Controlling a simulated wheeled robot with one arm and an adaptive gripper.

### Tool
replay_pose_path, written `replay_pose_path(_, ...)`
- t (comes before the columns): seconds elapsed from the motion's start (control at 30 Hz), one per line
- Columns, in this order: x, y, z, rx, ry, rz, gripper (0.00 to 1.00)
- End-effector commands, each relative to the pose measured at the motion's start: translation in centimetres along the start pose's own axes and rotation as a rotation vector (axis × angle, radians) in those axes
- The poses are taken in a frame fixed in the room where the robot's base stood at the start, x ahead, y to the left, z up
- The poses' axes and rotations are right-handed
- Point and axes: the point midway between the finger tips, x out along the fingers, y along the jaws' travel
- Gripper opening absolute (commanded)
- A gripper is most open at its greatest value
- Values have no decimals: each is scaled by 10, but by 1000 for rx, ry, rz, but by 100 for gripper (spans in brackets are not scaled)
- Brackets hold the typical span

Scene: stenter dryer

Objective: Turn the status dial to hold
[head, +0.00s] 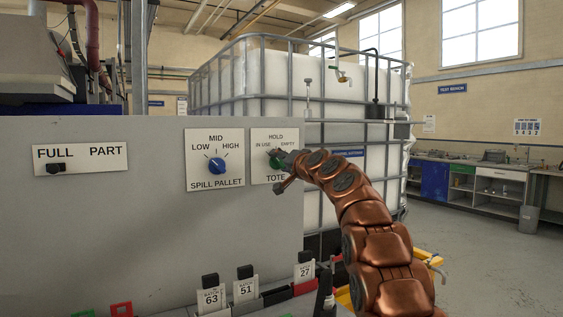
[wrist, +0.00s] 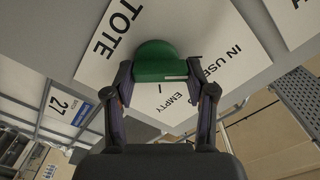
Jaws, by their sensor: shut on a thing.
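The status dial is a green knob (head: 275,163) on a white plate marked TOTE (head: 261,180), with HOLD at the top, IN USE at the left and EMPTY at the right. My gripper (head: 281,172) reaches it from the right and partly covers it. In the wrist view the green knob (wrist: 158,60) sits between the two fingertips of my gripper (wrist: 160,75), which are shut on its sides. A pale line on the knob's edge points toward the IN USE side in that view. The HOLD label is not readable there.
A blue SPILL PALLET dial (head: 217,166) is on the plate to the left, and a FULL/PART slide switch (head: 57,168) is farther left. Tagged holders (head: 246,290) stand below the grey panel. A caged white tank (head: 300,80) stands behind it. Open floor lies at right.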

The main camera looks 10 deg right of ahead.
Motion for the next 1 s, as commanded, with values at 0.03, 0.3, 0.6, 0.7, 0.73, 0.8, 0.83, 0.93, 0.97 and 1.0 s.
replay_pose_path(0.03, 0, -4, 0, 24, -1, -4, 20)
replay_pose_path(0.3, 0, -4, -1, 224, -4, -3, 20)
replay_pose_path(0.6, 0, -3, -2, 474, -1, -4, 20)
replay_pose_path(0.7, 0, -1, -3, 545, 0, -3, 20)
replay_pose_path(0.73, 0, -1, -3, 564, 0, -3, 20)
replay_pose_path(0.8, 0, -1, -3, 604, 0, -3, 20)
replay_pose_path(0.83, 0, -1, -3, 620, 0, -4, 20)
replay_pose_path(0.93, 0, 0, -4, 664, 2, -4, 20)
replay_pose_path(0.97, 0, 1, -4, 675, 2, -4, 20)
replay_pose_path(1.0, 0, 1, -3, 688, 1, -4, 20)
